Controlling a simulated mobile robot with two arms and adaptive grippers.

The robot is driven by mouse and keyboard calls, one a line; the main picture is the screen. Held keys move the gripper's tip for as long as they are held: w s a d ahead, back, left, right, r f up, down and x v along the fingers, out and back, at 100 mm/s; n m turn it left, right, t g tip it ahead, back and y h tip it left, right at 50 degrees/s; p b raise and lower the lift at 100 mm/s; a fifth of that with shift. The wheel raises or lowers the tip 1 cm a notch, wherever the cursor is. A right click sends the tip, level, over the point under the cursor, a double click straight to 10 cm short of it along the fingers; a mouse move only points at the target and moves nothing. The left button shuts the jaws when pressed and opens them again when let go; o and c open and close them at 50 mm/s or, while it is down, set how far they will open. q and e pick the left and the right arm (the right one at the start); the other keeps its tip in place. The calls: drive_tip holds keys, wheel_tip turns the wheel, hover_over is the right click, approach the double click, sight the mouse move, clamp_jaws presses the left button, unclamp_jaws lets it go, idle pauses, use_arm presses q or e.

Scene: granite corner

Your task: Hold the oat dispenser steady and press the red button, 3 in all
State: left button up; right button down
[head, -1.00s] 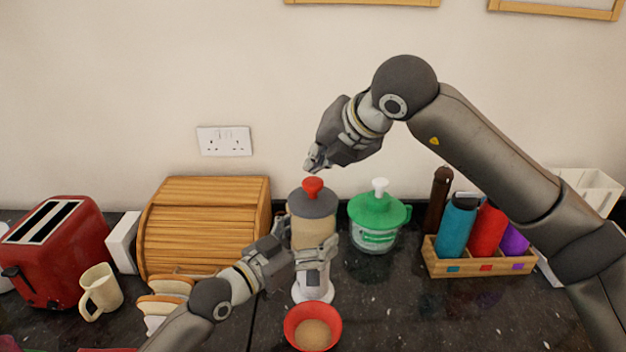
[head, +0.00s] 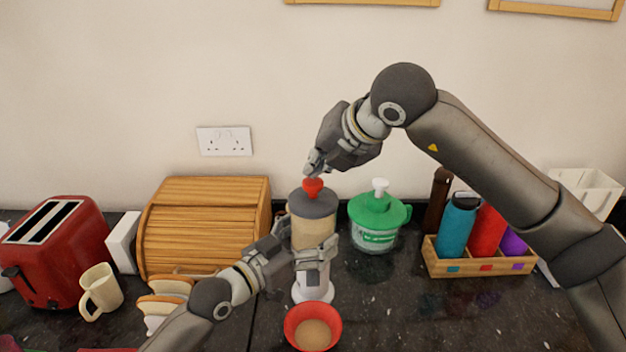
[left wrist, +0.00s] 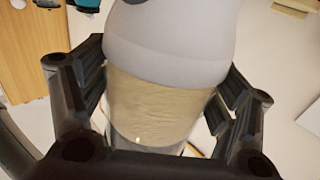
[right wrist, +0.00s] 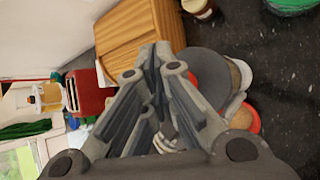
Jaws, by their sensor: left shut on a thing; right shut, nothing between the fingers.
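The oat dispenser (head: 312,232) stands upright on the counter, with a grey lid, an oat-filled clear body and a white base. Its red button (head: 313,187) is on top. My left gripper (head: 316,256) is shut around the dispenser's body; the left wrist view shows its fingers on both sides of the oat-coloured body (left wrist: 155,110). My right gripper (head: 313,167) is shut and empty, its tips right at the top of the red button; I cannot tell if they touch.
A red bowl (head: 327,317) holding oats sits in front of the dispenser. A green-lidded dispenser (head: 378,222) with a white button stands to the right. A wooden bread bin (head: 205,225) is close on the left. A bottle crate (head: 480,264) stands further right.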

sight(317, 179)
drive_tip(key=shift+f, duration=1.15)
idle(1.0)
drive_tip(key=shift+r, duration=1.55)
drive_tip(key=shift+r, duration=2.55)
wheel_tip(317, 179, up, 4)
drive_tip(key=shift+f, duration=0.1)
drive_tip(key=shift+f, duration=0.15)
